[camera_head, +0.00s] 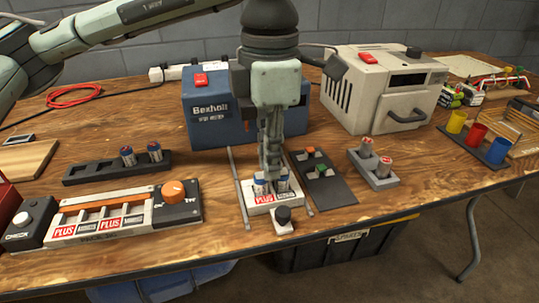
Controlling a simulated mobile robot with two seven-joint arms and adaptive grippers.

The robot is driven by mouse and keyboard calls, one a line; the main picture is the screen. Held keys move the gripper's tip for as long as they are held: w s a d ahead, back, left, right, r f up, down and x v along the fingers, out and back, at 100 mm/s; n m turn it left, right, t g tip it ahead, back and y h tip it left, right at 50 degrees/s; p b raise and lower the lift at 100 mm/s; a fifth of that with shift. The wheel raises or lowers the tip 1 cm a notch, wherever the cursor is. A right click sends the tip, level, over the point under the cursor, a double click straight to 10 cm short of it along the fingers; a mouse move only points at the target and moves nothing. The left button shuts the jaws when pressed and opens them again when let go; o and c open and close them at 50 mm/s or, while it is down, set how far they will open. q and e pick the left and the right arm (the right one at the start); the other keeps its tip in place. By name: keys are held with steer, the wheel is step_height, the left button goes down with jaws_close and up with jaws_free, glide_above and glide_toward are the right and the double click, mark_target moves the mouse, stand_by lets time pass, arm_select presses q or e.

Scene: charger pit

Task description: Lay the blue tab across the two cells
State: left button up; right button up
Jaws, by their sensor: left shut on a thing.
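My left gripper (270,172) points straight down over the white holder (258,207) near the table's front edge. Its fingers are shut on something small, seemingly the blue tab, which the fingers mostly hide. The fingertips are at the cells' tops; I cannot tell whether the tab touches both. My right gripper is not in view.
A grey stand (373,179) with two cells is further right. A charger panel (120,218) lies left. A blue Bexholt box (208,115) and a beige unit (375,95) stand behind.

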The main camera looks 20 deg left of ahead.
arm_select(q)
steer(key=o, duration=0.8)
steer(key=shift+r+p, duration=1.9)
steer(key=shift+r, duration=1.55)
